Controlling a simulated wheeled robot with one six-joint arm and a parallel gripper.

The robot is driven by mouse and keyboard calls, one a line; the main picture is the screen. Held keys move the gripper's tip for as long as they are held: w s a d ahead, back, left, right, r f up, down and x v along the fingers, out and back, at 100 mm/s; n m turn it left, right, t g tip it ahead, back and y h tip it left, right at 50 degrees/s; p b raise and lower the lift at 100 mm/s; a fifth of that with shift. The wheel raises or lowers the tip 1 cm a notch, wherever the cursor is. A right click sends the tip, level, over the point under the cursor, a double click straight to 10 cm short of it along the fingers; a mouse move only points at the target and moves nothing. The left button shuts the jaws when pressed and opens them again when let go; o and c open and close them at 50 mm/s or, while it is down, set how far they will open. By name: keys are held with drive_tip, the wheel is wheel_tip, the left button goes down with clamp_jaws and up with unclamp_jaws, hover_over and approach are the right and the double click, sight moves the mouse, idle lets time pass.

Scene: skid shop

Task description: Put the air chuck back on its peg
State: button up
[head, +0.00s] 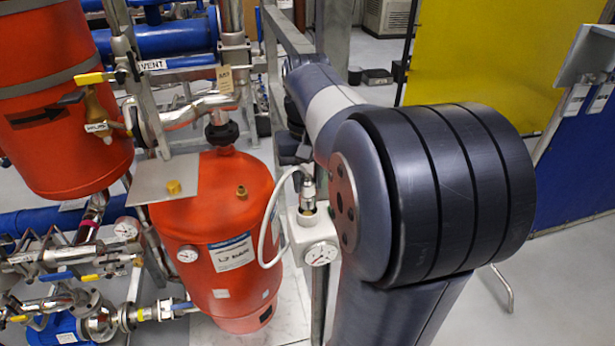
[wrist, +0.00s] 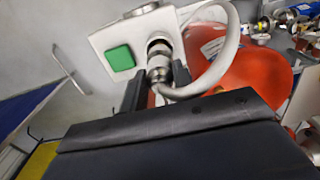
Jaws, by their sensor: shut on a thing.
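The air chuck (head: 308,189) is a silver metal fitting with a white hose (head: 266,227) looping from it. In the wrist view the chuck (wrist: 157,68) lies between the two dark fingers of my gripper (wrist: 157,85), which is shut on it. In the head view my gripper (head: 303,157) is mostly hidden behind my arm. The chuck is at the white gauge box (head: 300,233), in line with a short round fitting on it. I cannot tell whether that fitting is the peg, or whether the chuck touches it. The box has a dial, and a green button (wrist: 120,58) in the wrist view.
A red tank (head: 217,225) with a brass stem (head: 241,191) stands left of the box. A metal plate (head: 150,181) with a brass cap (head: 174,187) is beside it. Pipes and valves crowd the left. Open floor and a yellow panel (head: 490,45) are at right.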

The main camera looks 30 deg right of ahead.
sight(307, 195)
drive_tip(key=shift+f, duration=0.15)
drive_tip(key=shift+f+b, duration=0.35)
drive_tip(key=shift+f, duration=0.2)
drive_tip(key=shift+f, duration=0.3)
drive_tip(key=shift+f+b, duration=0.45)
drive_tip(key=shift+f, duration=0.05)
drive_tip(key=shift+f, duration=0.35)
drive_tip(key=shift+f+b, duration=0.35)
idle(0.4)
drive_tip(key=o, duration=1.2)
